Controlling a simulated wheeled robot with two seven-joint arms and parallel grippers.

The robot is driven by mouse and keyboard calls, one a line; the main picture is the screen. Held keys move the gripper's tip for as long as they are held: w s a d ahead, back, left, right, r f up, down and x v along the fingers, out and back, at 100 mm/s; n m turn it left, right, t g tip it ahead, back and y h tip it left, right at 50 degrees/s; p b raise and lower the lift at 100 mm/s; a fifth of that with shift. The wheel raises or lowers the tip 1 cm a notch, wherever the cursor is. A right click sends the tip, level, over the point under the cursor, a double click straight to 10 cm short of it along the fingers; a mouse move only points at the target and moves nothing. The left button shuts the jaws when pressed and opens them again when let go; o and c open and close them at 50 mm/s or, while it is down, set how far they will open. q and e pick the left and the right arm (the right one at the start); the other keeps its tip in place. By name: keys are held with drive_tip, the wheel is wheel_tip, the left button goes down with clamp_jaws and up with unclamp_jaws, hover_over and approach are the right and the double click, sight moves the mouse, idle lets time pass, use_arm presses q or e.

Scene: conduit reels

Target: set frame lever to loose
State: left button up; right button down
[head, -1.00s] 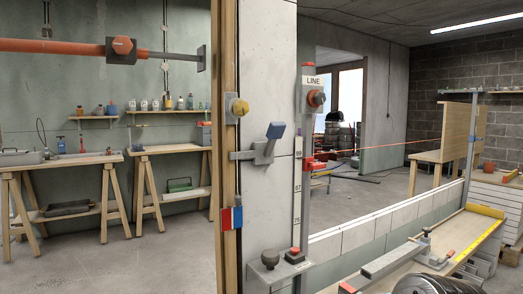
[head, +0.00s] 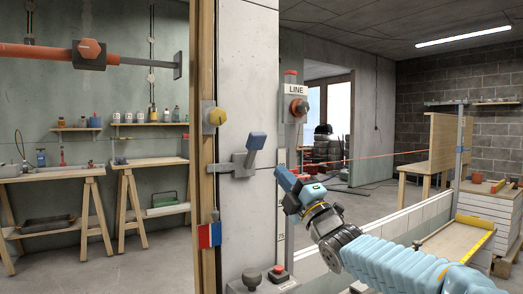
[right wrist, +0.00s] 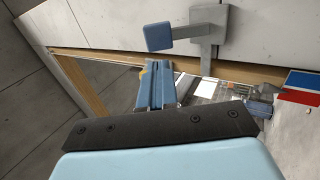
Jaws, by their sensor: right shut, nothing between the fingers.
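The frame lever has a blue handle (head: 256,141) on a grey arm and bracket (head: 230,168), fixed across the wooden post and pale wall end. The handle points up and slightly right. My right gripper (head: 280,172) is shut and empty, just right of and below the handle in the head view, apart from it in the picture. In the right wrist view the blue handle (right wrist: 158,37) and grey bracket (right wrist: 212,38) lie beyond my blue fingers (right wrist: 155,84). No contact shows. My left gripper is not in view.
A yellow knob (head: 216,117) sits above the lever and a red-and-blue plate (head: 209,235) below it on the post. A dark knob (head: 251,279) and low block wall (head: 400,222) are nearby.

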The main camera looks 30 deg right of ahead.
sight(258, 143)
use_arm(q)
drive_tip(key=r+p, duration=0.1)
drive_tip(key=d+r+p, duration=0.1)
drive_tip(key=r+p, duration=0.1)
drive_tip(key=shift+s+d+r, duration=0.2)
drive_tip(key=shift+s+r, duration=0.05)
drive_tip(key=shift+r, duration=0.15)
use_arm(e)
drive_tip(key=shift+h, duration=0.3)
drive_tip(key=x, duration=1)
use_arm(q)
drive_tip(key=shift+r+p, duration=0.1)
drive_tip(key=shift+p, duration=0.2)
use_arm(e)
drive_tip(key=shift+w+a+r+g+p, duration=0.1)
drive_tip(key=shift+w+r+g+p, duration=0.2)
drive_tip(key=shift+r+g+p, duration=0.55)
drive_tip(key=shift+w+f+t, duration=0.2)
drive_tip(key=shift+t, duration=0.05)
drive_tip(key=shift+w+r, duration=0.1)
drive_tip(key=shift+w, duration=0.05)
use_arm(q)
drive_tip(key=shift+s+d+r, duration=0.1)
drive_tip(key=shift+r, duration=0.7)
